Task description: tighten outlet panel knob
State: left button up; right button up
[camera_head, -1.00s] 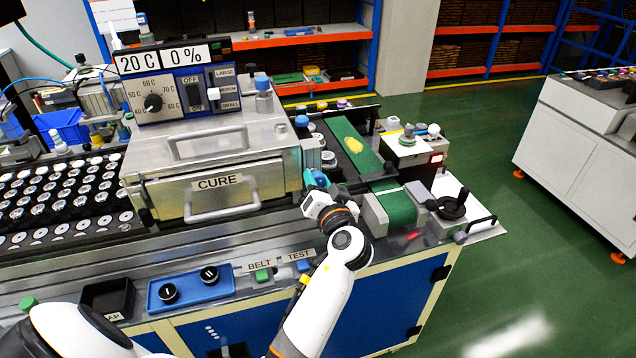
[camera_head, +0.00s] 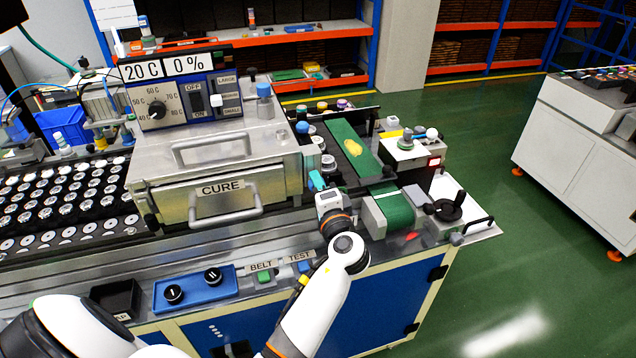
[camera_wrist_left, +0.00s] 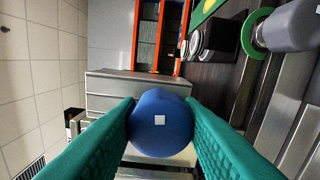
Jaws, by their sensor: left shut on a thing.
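A round blue knob (camera_wrist_left: 160,122) with a small white square mark sits in the middle of the left wrist view. The teal fingers of my left gripper (camera_wrist_left: 161,108) are shut on its left and right sides. In the head view my left gripper (camera_head: 317,181) reaches in at the right end of the CURE oven, beside the conveyor. The wrist and fingers hide most or all of the held knob there. My right gripper is not in view.
The CURE oven (camera_head: 220,190) stands left of the gripper. A green conveyor belt (camera_head: 399,208) and a black handwheel (camera_head: 452,208) are close on the right.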

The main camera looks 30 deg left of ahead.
pick_arm(q)
jog(key=shift+m, duration=0.6)
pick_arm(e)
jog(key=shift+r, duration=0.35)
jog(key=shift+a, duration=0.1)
pick_arm(q)
jog(key=o, duration=1)
jog(key=shift+c, duration=0.2)
